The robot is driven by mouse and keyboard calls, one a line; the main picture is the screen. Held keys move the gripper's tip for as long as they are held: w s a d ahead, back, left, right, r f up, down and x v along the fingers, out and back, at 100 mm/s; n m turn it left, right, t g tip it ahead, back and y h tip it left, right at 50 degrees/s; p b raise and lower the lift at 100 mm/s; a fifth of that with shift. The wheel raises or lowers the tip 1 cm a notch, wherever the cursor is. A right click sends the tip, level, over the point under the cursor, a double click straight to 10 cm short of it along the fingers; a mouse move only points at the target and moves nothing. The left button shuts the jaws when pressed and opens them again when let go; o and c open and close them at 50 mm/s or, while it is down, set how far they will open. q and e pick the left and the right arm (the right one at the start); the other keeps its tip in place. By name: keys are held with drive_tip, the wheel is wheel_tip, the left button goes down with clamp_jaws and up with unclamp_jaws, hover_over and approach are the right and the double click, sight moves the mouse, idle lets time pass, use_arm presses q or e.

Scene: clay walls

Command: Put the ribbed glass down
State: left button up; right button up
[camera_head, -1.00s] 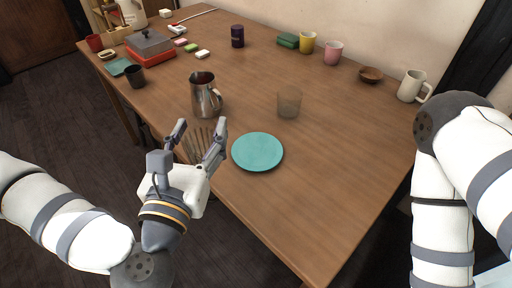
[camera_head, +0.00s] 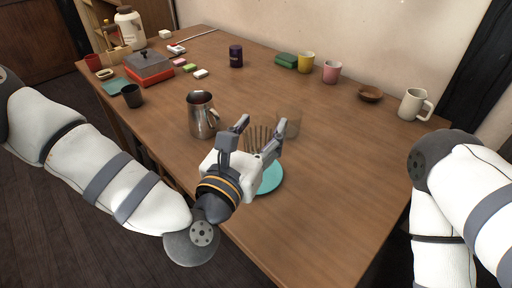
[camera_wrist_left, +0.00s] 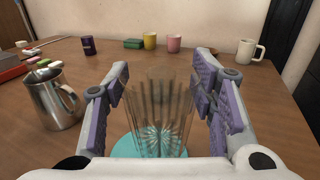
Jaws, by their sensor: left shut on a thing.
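The ribbed glass (camera_head: 257,139) is clear with vertical ribs. My left gripper (camera_head: 262,131) is shut on it, with a finger on either side. In the left wrist view the ribbed glass (camera_wrist_left: 158,118) stands about upright between the pads. Below it is the round turquoise plate (camera_head: 271,179), partly hidden by my gripper. The plate also shows through and around the glass's base in the wrist view (camera_wrist_left: 122,147). I cannot tell whether the glass touches the plate. My right arm is at the right edge of the head view; its gripper is out of view.
A plain clear glass (camera_head: 290,124) stands just behind the held one. A steel jug (camera_head: 203,117) stands to the left. A white mug (camera_head: 413,105), a wooden bowl (camera_head: 371,93), and pink (camera_head: 331,72) and yellow (camera_head: 306,62) cups stand farther back. The table's right front is clear.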

sight(257, 134)
use_arm(q)
drive_tip(key=f, duration=0.1)
drive_tip(key=w+f, duration=0.2)
drive_tip(key=shift+w+a+f, duration=0.15)
drive_tip(key=shift+w+a, duration=0.1)
drive_tip(key=f, duration=0.2)
drive_tip(key=f+b, duration=0.1)
drive_tip(key=f, duration=0.1)
drive_tip(key=shift+w, duration=0.4)
drive_tip(key=shift+a, duration=0.1)
use_arm(e)
drive_tip(key=shift+s+f+g, duration=0.3)
drive_tip(key=shift+s+f, duration=0.25)
drive_tip(key=shift+f, duration=0.1)
use_arm(q)
drive_tip(key=shift+f, duration=0.15)
drive_tip(key=o, duration=1.3)
drive_tip(key=shift+c, duration=0.2)
use_arm(e)
drive_tip(key=shift+s+f, duration=0.1)
drive_tip(key=shift+s, duration=0.05)
